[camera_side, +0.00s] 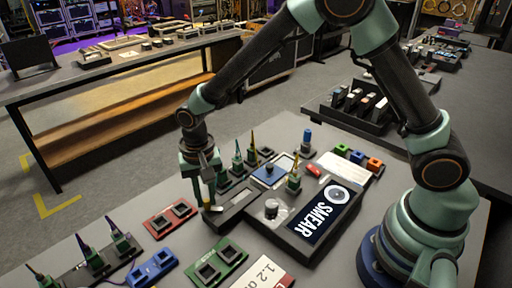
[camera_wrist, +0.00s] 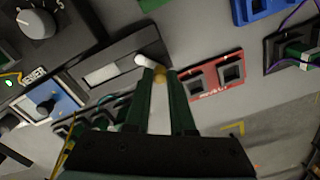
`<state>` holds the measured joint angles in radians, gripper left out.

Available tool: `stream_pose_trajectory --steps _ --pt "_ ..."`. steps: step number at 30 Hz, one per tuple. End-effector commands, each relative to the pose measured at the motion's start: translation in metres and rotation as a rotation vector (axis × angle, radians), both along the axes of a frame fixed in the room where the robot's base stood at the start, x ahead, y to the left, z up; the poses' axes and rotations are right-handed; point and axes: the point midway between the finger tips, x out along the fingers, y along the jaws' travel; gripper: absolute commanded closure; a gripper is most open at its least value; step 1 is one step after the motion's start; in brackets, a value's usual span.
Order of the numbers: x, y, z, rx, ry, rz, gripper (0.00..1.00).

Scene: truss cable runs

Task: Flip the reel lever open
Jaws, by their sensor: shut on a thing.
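My gripper (camera_side: 211,205) points down at the near left end of a dark block with a grey slot (camera_side: 237,207). In the wrist view my gripper (camera_wrist: 161,74) has its two green fingers close together around a small yellowish tip. A white rod, seemingly the reel lever (camera_wrist: 146,62), runs from the end of the slotted block (camera_wrist: 115,72) toward that tip. The rod lies low beside the block's face. The fingers hide where tip and rod meet. In the side view the lever is mostly hidden by the fingers.
A red two-socket block (camera_side: 170,219) sits close to the left of my gripper. Green (camera_side: 217,262) and blue (camera_side: 153,268) blocks stand nearer the front. Upright pointed connectors (camera_side: 252,155) stand behind.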

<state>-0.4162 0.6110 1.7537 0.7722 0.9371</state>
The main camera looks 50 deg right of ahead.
Motion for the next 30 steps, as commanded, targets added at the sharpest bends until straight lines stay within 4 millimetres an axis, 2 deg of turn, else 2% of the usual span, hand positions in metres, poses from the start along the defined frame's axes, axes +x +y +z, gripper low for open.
stream_pose_trajectory --steps 10,11,12,13,23,26,30 --pt "0.002 -0.001 0.001 0.002 -0.003 -0.006 1.0" --pt "0.002 -0.001 0.001 0.002 -0.003 -0.006 0.67" --pt "0.002 -0.001 0.001 0.001 -0.003 -0.006 0.51" --pt "0.001 -0.001 0.001 0.001 -0.003 -0.006 0.48" --pt "0.001 0.0 0.002 0.0 -0.001 -0.003 0.48" --pt "0.001 0.0 0.009 0.001 -0.003 -0.003 0.48" --pt "0.001 0.0 0.033 0.003 -0.006 -0.003 0.48"
